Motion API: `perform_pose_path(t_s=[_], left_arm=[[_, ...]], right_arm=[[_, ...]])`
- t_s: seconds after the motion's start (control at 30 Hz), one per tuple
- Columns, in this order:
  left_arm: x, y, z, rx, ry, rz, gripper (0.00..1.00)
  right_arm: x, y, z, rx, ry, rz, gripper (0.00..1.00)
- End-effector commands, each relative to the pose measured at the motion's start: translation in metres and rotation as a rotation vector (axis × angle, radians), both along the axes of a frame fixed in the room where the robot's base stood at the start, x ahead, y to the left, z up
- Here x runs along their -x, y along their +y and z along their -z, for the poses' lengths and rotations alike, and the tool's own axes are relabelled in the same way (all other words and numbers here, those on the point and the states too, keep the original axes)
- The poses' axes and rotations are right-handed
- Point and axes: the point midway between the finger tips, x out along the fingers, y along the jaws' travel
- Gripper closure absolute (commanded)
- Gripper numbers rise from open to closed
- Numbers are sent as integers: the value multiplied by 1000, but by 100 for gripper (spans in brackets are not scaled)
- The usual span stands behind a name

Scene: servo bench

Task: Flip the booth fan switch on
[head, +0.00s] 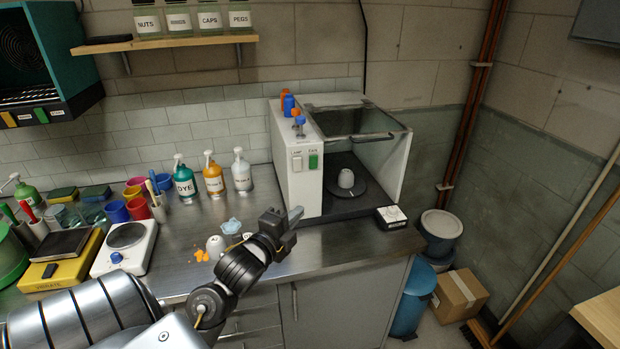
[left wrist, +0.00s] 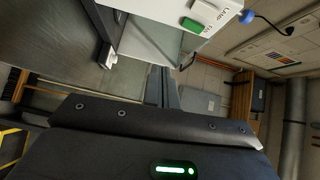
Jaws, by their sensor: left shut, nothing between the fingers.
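The booth (head: 284,160) is a white box with clear panels on the steel bench. Its narrow front panel carries a white switch (head: 297,162) labelled LAMP and, right of it, the green fan switch (head: 313,161). In the left wrist view the green fan switch (left wrist: 192,25) and the white lamp switch (left wrist: 208,11) show near the top. I cannot tell which way the fan switch is tipped. My left gripper (head: 297,213) is shut and empty, below and in front of the switch panel, apart from the switches. Its fingers (left wrist: 162,88) also show in the left wrist view. My right gripper is out of view.
A small white-topped box (head: 391,216) sits at the bench edge. Pump bottles (head: 213,176) stand left of the booth.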

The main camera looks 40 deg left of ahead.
Motion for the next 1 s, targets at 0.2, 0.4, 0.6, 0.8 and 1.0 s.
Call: perform_pose_path(t_s=[0.2, 0.4, 0.6, 0.8, 1.0], left_arm=[[2, 8, -45, -175, -102, -2, 100], [2, 8, -45, -178, -102, -2, 100], [-3, 9, -46, -175, -101, -1, 100], [-31, 14, -52, -173, -101, -2, 100], [-73, 21, -57, -172, -100, -2, 100]], right_arm=[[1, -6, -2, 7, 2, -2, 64], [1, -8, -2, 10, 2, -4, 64], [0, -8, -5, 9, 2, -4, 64], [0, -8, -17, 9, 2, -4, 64], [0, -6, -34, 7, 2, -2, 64]])
